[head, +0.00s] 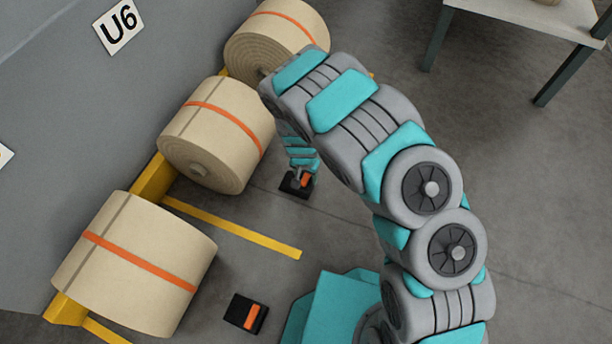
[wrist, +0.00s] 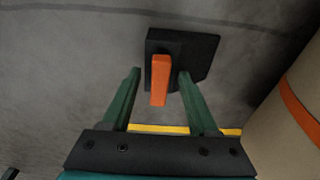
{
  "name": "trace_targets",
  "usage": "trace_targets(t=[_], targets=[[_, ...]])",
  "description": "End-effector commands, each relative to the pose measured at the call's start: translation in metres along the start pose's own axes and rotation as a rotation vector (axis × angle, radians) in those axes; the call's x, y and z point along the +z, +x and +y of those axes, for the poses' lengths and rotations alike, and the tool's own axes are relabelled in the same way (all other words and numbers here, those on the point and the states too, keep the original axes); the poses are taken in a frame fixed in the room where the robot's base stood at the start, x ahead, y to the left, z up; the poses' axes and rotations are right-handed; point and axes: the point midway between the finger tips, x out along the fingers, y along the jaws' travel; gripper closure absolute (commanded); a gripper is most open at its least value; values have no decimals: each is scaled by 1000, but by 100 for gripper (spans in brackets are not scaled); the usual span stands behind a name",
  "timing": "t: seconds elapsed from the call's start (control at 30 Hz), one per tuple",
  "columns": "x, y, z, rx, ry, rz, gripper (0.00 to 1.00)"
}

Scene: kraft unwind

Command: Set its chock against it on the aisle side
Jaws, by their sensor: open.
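A black chock (head: 290,188) with an orange handle stands on the floor, a little apart from the middle kraft roll (head: 205,140), on its aisle side. In the wrist view the chock (wrist: 195,55) has its orange handle (wrist: 160,80) between the fingers of my gripper (wrist: 159,74). My gripper is open, with a gap visible beside the handle on the left; the right finger is close to it. In the head view my gripper (head: 302,175) is partly hidden by my arm. A roll with an orange band (wrist: 300,105) shows at the right of the wrist view.
A front roll (head: 135,262) and a back roll (head: 272,38) stand in line along the grey wall. Another black chock (head: 236,309) lies by the front roll. A yellow floor line (head: 240,230) runs between bays. A table (head: 540,18) stands back right.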

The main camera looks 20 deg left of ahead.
Motion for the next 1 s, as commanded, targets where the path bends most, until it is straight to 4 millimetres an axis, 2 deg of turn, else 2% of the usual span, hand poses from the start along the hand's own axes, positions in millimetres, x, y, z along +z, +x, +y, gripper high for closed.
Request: trace_targets(t=[0.37,0.57,0.8,1.0], targets=[[-1,-6,0,0,0,1,40],[0,-28,0,-1,0,1,40],[-1,-64,-1,-2,-1,2,40],[0,-78,-1,-1,0,1,40]])
